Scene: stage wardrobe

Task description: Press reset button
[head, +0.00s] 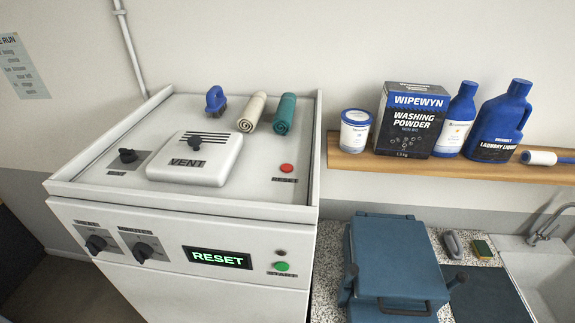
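A white machine (268,195) stands at the left and centre. A red round button (287,168) sits on its top panel near the right rim, with a small label below it that is too blurred to read surely. A lit display (217,257) on the front reads RESET in green. A green button (282,266) is to the right of the display, with a small dark round part (280,253) above it. Neither of my grippers shows in the head view, and nothing covers the red button.
A raised VENT cover (195,174), a black knob (127,155), a blue brush (215,99) and two rolled cloths (251,112) (285,114) are on the machine top. A wooden shelf (350,163) holds cleaning products. A blue case (397,260) stands on the speckled counter beside the sink (545,265).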

